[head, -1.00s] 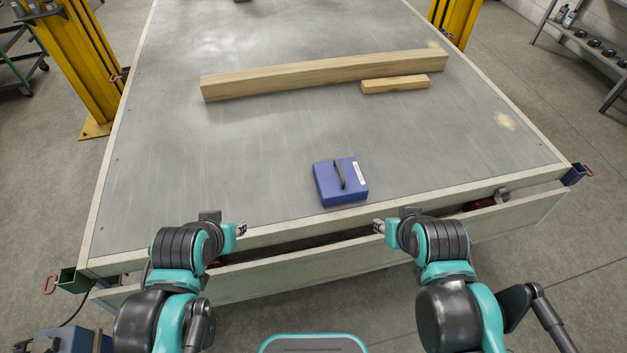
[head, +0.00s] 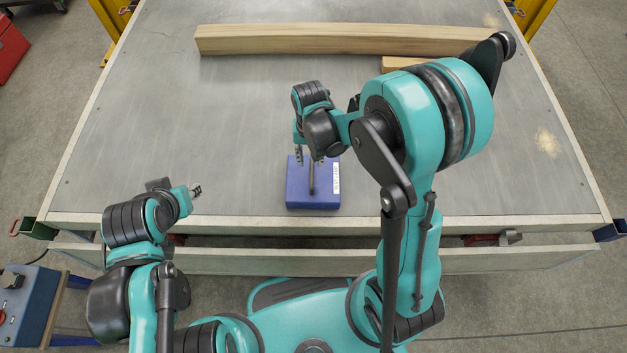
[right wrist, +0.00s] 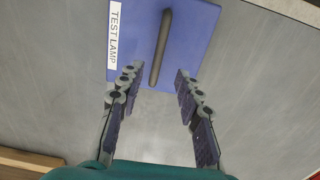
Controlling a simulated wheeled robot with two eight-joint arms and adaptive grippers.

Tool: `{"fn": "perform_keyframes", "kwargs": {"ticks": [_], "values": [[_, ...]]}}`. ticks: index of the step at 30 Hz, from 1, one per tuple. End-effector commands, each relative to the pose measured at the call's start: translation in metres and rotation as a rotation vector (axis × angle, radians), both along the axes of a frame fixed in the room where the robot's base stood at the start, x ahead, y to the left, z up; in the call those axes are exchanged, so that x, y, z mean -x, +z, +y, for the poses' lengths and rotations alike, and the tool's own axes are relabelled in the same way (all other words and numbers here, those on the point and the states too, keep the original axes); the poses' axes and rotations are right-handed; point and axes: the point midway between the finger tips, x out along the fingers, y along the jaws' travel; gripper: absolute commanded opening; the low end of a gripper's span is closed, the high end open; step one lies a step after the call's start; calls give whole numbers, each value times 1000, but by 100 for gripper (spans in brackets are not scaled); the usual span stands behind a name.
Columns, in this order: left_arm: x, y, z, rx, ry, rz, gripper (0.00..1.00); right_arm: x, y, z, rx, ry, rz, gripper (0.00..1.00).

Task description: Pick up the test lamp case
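The test lamp case (head: 313,199) is a blue box with a dark handle on top and a white label. It lies on the grey trailer bed near the front edge. In the right wrist view the case (right wrist: 195,50) shows its "TEST LAMP" label and handle. My right gripper (head: 309,160) is above the case, pointing down. In the right wrist view its fingers (right wrist: 156,72) are open, one on either side of the handle line, with no visible contact. My left gripper (head: 195,191) is off to the left near the front edge; its finger gap is too small to judge.
A long wooden beam (head: 340,40) lies across the bed behind the case, with a shorter block (head: 400,63) in front of it, partly hidden by my right arm. The bed (head: 200,120) is clear left of the case. A blue box (head: 25,300) stands at lower left.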

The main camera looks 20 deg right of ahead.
Motion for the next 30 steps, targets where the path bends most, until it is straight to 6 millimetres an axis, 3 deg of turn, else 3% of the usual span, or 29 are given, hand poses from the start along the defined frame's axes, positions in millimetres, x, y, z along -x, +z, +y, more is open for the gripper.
{"fn": "perform_keyframes", "kwargs": {"ticks": [16, 24, 28, 30], "values": [[0, -36, 0, 0, 0, 0, 31, 9, -70, -2, 0, 0, 0, 35], [0, -35, 0, 0, 0, 0, 31, 9, -72, -2, 0, 0, -1, 35], [0, -35, 0, 0, 0, 0, 31, 9, -72, -2, 0, 0, -1, 1], [0, -35, 0, 0, 0, 0, 31, 9, -72, -2, 0, 0, -1, 0]]}}
